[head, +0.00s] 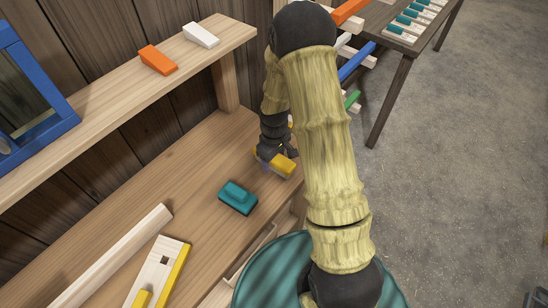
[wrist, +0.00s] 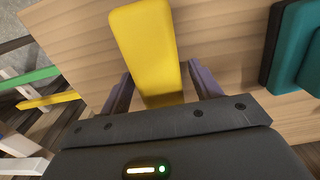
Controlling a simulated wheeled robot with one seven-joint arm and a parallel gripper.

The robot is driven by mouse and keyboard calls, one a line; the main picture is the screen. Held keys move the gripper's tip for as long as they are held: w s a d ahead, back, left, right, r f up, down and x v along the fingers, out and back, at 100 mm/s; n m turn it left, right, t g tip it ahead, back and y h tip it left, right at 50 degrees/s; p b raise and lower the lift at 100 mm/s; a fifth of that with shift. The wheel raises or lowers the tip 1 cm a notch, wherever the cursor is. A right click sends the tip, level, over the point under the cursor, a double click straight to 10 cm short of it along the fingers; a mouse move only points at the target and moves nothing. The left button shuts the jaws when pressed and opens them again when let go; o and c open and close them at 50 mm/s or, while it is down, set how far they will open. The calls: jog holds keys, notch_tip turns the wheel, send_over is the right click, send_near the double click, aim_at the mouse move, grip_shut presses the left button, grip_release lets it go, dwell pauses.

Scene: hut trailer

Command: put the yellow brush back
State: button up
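The yellow brush (head: 283,166) is at my gripper (head: 268,158), over the bench near its right edge. In the wrist view the yellow brush (wrist: 145,45) lies between the two dark fingers of my gripper (wrist: 160,85), which close in on its sides. Its underside is hidden, and I cannot tell whether it touches the bench. An orange brush (head: 158,59) and a white brush (head: 201,35) sit on the upper shelf (head: 100,103). A teal brush (head: 238,197) lies on the bench (head: 190,185), left of and below the gripper; it also shows in the wrist view (wrist: 292,45).
A blue frame (head: 65,120) stands at the shelf's left end. A pale bar (head: 115,255) and a yellow-edged level (head: 160,270) lie on the bench. A rack with a blue bar (head: 356,62) and a dark table (head: 408,38) stand to the right. The shelf's middle is clear.

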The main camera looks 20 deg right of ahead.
jog(key=shift+r, duration=0.1)
notch_tip(320, 180, up, 12)
jog(key=b, duration=0.2)
dwell(0.4)
dwell(0.4)
jog(key=s+r+m+t, duration=0.1)
jog(key=s+r+m, duration=0.1)
jog(key=s, duration=0.5)
jog(key=s+r+m+t, duration=0.1)
jog(key=s+r+m, duration=0.2)
jog(key=s+m, duration=0.2)
jog(key=shift+s+t, duration=0.3)
jog(key=shift+s, duration=0.9)
jog(key=shift+r, duration=0.1)
